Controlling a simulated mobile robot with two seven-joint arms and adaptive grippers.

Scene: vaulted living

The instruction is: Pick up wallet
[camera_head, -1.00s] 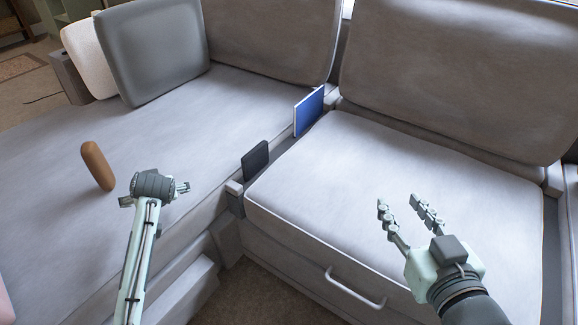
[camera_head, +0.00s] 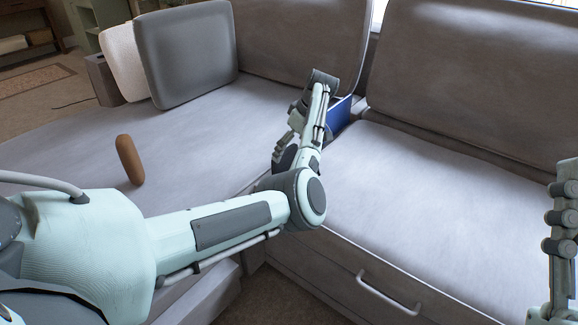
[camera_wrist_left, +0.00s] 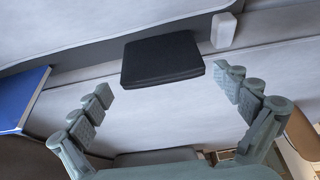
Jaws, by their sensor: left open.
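In the head view only a dark part of the wallet (camera_head: 283,160) shows behind my arm. My left gripper (camera_wrist_left: 164,83) is open and empty, its two fingers spread on either side of the wallet. In the head view the left gripper (camera_head: 285,142) points down over the gap, partly covered by its own arm. My right gripper (camera_head: 563,215) is cut off by the right picture edge.
A blue flat book-like thing (camera_head: 340,114) stands in the same gap, close behind the left gripper. A grey cushion (camera_head: 187,55) leans at the back left. The right seat (camera_head: 430,200) is clear.

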